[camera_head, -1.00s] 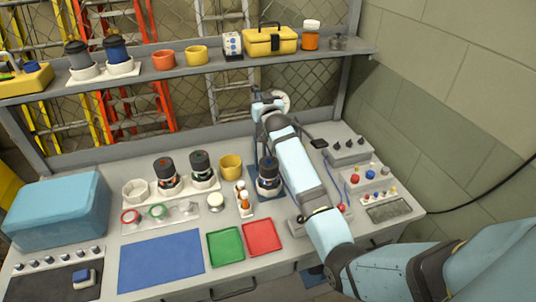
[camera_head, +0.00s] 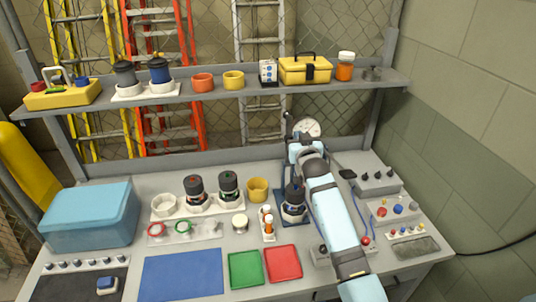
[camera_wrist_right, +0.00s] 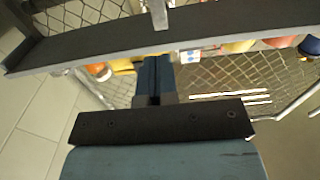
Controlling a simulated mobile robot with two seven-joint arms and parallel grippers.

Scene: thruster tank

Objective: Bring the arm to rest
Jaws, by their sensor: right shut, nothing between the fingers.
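My right arm (camera_head: 335,215) reaches in from the lower right over the workbench (camera_head: 120,285). In the right wrist view the gripper's fingers (camera_wrist_right: 153,75) are together and empty. My left gripper is in neither view.
A dark thruster (camera_head: 294,198) on a blue stand is close left of the arm. Control boxes (camera_head: 362,172) are to its right. The shelf (camera_head: 215,92) with cups and a yellow toolbox (camera_head: 305,69) spans the back. Red (camera_head: 284,263) and green trays lie in front.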

